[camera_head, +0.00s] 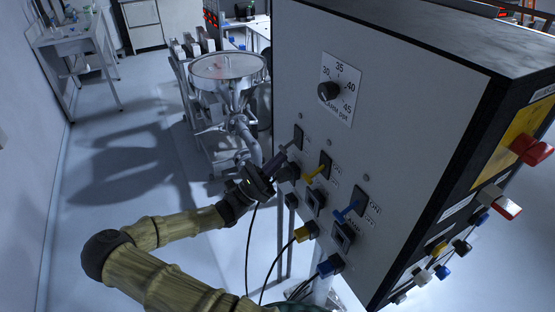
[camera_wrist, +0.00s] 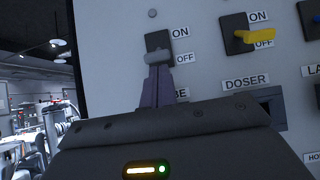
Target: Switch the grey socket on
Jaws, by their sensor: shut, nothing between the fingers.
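The grey switch (camera_wrist: 157,57) is on the panel in the wrist view, on a black plate marked ON above and OFF below. Its grey lever sits low on the plate, level with OFF. My gripper (camera_wrist: 158,84) is shut and empty, its purple-grey fingertips just below the lever; I cannot tell whether they touch it. In the head view my gripper (camera_head: 282,158) points up at the leftmost switch plate (camera_head: 298,136). The label below the grey switch is mostly hidden by my gripper, and the grey socket is hidden in the wrist view.
A yellow switch (camera_wrist: 254,37) is to the right, level with OFF. A blue switch (camera_head: 349,209) is farther right. A dial (camera_head: 328,91) sits above. Cables hang from plugs (camera_head: 306,231) below. A steel hopper (camera_head: 227,68) stands left of the cabinet.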

